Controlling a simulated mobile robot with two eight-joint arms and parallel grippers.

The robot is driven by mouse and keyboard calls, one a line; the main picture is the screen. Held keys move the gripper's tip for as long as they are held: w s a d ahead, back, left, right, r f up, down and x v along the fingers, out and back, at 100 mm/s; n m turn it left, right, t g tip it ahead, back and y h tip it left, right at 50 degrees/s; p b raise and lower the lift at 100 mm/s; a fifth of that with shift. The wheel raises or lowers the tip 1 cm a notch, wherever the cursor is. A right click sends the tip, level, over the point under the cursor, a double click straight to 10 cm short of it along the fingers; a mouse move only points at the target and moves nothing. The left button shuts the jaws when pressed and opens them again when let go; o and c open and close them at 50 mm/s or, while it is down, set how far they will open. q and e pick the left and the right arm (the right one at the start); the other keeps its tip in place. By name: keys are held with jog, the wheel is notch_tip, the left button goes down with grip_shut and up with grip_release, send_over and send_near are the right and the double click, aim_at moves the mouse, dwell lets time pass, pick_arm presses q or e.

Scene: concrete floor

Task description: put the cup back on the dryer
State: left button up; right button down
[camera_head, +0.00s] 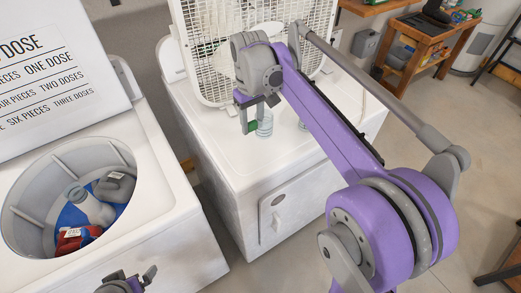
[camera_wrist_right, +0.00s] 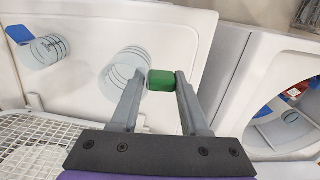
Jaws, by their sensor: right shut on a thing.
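The clear cup (camera_head: 265,124) with dark line markings and a green handle is at the dryer top (camera_head: 215,118). My right gripper (camera_head: 250,124) is shut on its green handle. The right wrist view shows the green handle (camera_wrist_right: 160,80) between the fingertips and the cup (camera_wrist_right: 126,72) just left of it. I cannot tell whether its base touches the dryer. My left gripper (camera_head: 132,280) is open and empty at the bottom edge in the head view, near the washer's front.
A second clear cup (camera_wrist_right: 48,50) with a blue handle stands on the dryer. A white fan (camera_head: 205,50) stands at the back. The dryer's front top is clear.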

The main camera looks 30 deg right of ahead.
jog(key=f, duration=0.8)
jog(key=shift+w+a+f, duration=0.1)
jog(key=shift+w+f, duration=0.15)
jog(key=shift+f, duration=0.2)
jog(key=shift+c, duration=2)
grip_release()
jog(key=shift+r, duration=0.1)
